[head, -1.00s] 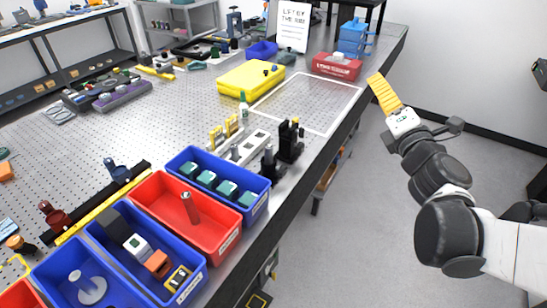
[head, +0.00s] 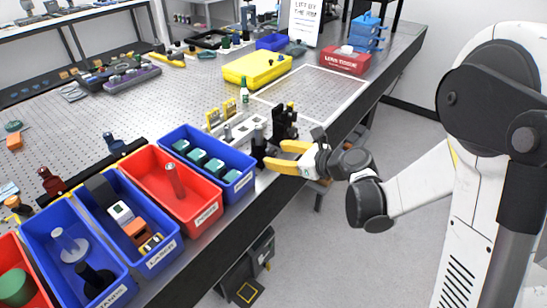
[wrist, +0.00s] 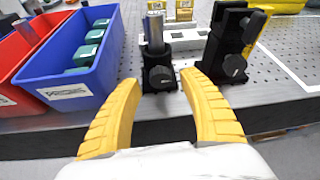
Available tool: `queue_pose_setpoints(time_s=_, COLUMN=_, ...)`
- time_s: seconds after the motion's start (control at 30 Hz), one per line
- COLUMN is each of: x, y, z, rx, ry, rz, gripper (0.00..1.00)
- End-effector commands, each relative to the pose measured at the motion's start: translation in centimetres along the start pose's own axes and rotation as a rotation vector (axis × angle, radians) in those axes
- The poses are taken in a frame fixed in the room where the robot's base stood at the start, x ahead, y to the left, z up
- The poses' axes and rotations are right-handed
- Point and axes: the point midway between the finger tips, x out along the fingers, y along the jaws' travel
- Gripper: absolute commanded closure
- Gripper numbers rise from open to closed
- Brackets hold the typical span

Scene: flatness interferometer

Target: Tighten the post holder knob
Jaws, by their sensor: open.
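A black post holder (wrist: 157,62) with a silver post (wrist: 155,32) stands upright near the front edge of the bench. Its dark round knob (wrist: 161,77) faces me, between my open fingertips in the wrist view. In the head view the holder (head: 259,146) stands just left of my gripper (head: 274,154). My gripper (wrist: 160,82) is open and empty, yellow fingers spread, pointing at the bench edge. A taller black mount (wrist: 222,40) stands right of the holder, with its own dark knob (wrist: 234,66). I cannot tell whether a finger touches anything.
A blue bin (wrist: 75,58) with teal-topped items stands left of the holder. A red bin (head: 150,195) and other blue bins line the front edge. A white block (wrist: 185,38) sits behind the holder. The outlined bench area (head: 315,92) is clear.

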Motion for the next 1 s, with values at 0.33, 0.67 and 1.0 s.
queue_pose_setpoints(time_s=0.33, x=1.9, y=0.0, z=0.1, rx=0.001, ry=-0.001, rz=-0.001, gripper=0.5)
queue_pose_setpoints(time_s=0.67, x=1.9, y=0.0, z=0.1, rx=0.001, ry=-0.001, rz=-0.001, gripper=1.0)
queue_pose_setpoints(time_s=1.0, x=1.9, y=0.0, z=0.1, rx=0.017, ry=0.0, rz=0.006, gripper=1.0)
